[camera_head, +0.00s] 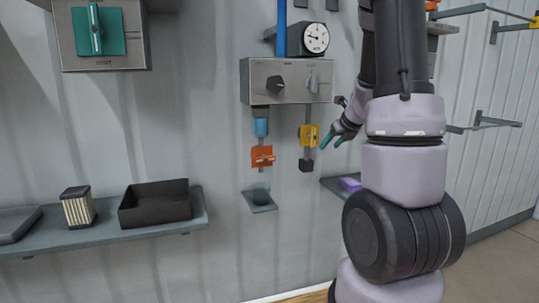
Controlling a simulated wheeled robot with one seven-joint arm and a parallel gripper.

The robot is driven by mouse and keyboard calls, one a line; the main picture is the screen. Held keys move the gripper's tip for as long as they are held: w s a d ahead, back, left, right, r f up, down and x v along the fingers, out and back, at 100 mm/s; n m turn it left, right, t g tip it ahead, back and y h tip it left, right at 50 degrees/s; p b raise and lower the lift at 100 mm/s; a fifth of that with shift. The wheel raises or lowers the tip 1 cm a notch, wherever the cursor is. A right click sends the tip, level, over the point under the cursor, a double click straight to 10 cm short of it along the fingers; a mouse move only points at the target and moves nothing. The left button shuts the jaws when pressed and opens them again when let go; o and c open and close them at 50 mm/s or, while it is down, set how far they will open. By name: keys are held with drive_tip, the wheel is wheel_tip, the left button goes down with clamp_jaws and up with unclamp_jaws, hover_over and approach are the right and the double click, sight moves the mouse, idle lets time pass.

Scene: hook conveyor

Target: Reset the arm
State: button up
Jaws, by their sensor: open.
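My arm rises on the right side of the head view. My gripper (334,138) hangs in front of the wall, its green-tipped fingers apart and nothing seen between them. It is just right of a yellow clip (308,136) on a hanging bar, with a small gap seeming to lie between them; the depth is hard to tell. Part of the wrist is hidden behind my own arm.
A control box (287,81) with two knobs is on the wall, with a dial (315,38) above. An orange piece (262,156) hangs below it. A shelf (100,233) at left holds a black tray (155,204) and a striped block (78,207). A switch panel (97,35) is upper left.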

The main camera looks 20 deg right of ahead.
drive_tip(key=s+a+r+n+y, duration=0.2)
drive_tip(key=s+a+r+n, duration=0.2)
drive_tip(key=a+r+n, duration=0.3)
drive_tip(key=s+a+r+n+y, duration=0.2)
drive_tip(key=s+a+r+n, duration=0.3)
drive_tip(key=a+n, duration=0.45)
drive_tip(key=s+a+r+n+g+h, duration=0.1)
drive_tip(key=s+a+n, duration=0.1)
drive_tip(key=s+n, duration=0.5)
drive_tip(key=s+a+r+n+h, duration=0.1)
drive_tip(key=s+a+r+n, duration=0.1)
drive_tip(key=s+n, duration=0.5)
drive_tip(key=shift+s+a+n+g, duration=0.15)
drive_tip(key=shift+s+n+g, duration=0.25)
drive_tip(key=shift+s, duration=0.2)
